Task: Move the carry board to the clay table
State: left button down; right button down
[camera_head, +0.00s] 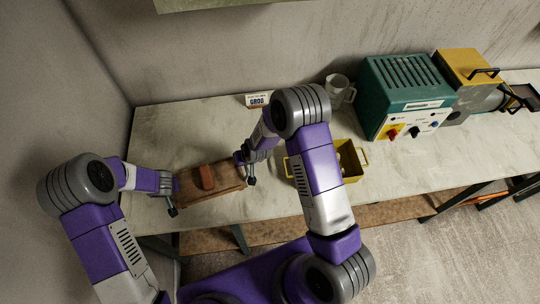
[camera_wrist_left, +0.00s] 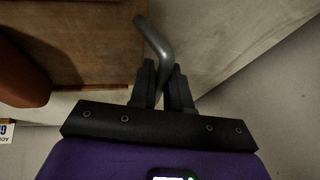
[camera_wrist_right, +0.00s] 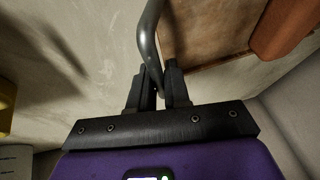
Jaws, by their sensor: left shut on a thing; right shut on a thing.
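The carry board (camera_head: 219,187) is a brown wooden board at the left end of a pale worktop, with an orange-brown block (camera_head: 206,177) on it. My left gripper (camera_head: 172,208) is at its left end, shut on a grey bent handle, which shows in the left wrist view (camera_wrist_left: 154,40). My right gripper (camera_head: 249,178) is at its right end, shut on a similar grey handle, which shows in the right wrist view (camera_wrist_right: 148,40). Whether the board touches the worktop or is slightly raised, I cannot tell.
The worktop (camera_head: 200,125) runs along the wall. A small sign (camera_head: 257,100), a clear jug (camera_head: 339,90), a green machine (camera_head: 405,92) and a yellow-topped machine (camera_head: 467,68) stand farther back and right.

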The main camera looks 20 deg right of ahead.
pick_arm(q)
jog(key=shift+f, duration=0.35)
pick_arm(e)
jog(key=shift+f, duration=0.35)
pick_arm(q)
jog(key=c, duration=1.1)
grip_release()
pick_arm(e)
jog(key=c, duration=1.1)
grip_release()
pick_arm(q)
jog(key=shift+r, duration=0.1)
pick_arm(e)
jog(key=shift+r, duration=0.15)
pick_arm(q)
jog(key=v, duration=1.2)
pick_arm(e)
jog(key=v, duration=1.2)
pick_arm(q)
jog(key=shift+s, duration=0.1)
